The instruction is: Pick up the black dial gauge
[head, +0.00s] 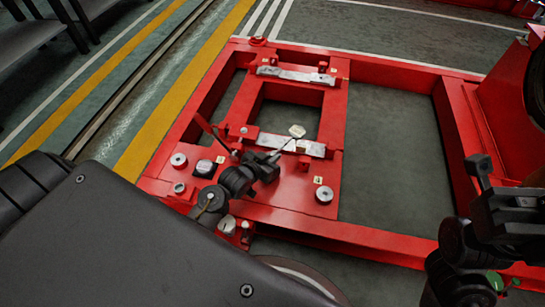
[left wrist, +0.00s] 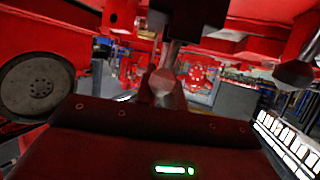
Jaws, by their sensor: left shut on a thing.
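My left gripper (head: 276,154) reaches over the red frame and is shut on the thin stem of the dial gauge. The pale face of the gauge (head: 297,131) shows beyond the fingertips, over a grey metal plate. In the left wrist view, the dark body of the gauge (left wrist: 186,12) is at the top, with its metallic stem running down to my left gripper (left wrist: 166,82). I cannot tell whether the gauge is clear of the plate. My right gripper (head: 480,168) is at the right edge, far from the gauge; its jaw state is unclear.
Red machinery (head: 505,110) rises at right.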

